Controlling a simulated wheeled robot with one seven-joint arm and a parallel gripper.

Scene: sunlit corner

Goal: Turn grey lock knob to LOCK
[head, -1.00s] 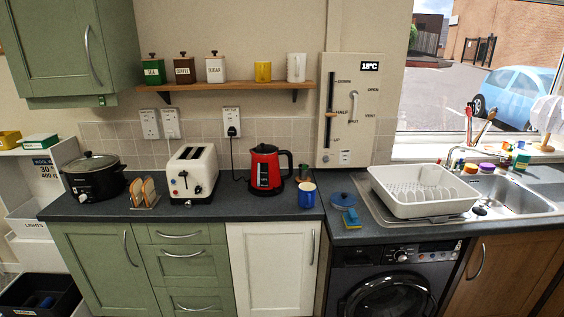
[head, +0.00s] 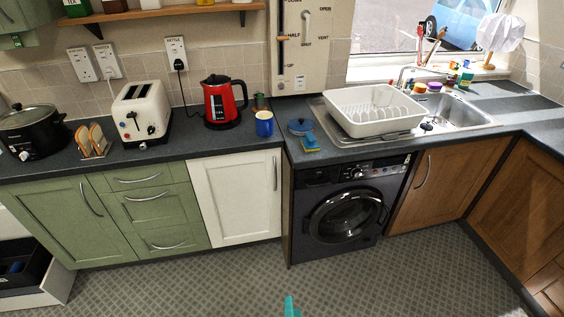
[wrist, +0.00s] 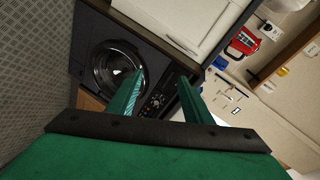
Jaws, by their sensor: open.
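No knob can be read as the grey lock knob, and no LOCK label is legible. A pale wall panel (head: 302,60) carries a slider marked HALF and UP and a handle marked OPEN, SHUT and VENT. A small round detail (head: 281,86) shows at its lower left, too small to identify. The washing machine (head: 347,213) has a round dial (head: 357,173); it also shows in the wrist view (wrist: 92,62). My gripper (wrist: 160,75) is open with two teal fingers, nothing visible between them. In the head view only a teal tip of my gripper (head: 291,307) shows at the bottom edge.
The dark counter (head: 190,142) holds a toaster (head: 140,112), red kettle (head: 222,103), blue mug (head: 264,124) and white dish rack (head: 372,112) beside the sink (head: 450,108). A drawer (head: 40,280) stands open at the lower left. The patterned floor (head: 220,280) in front is clear.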

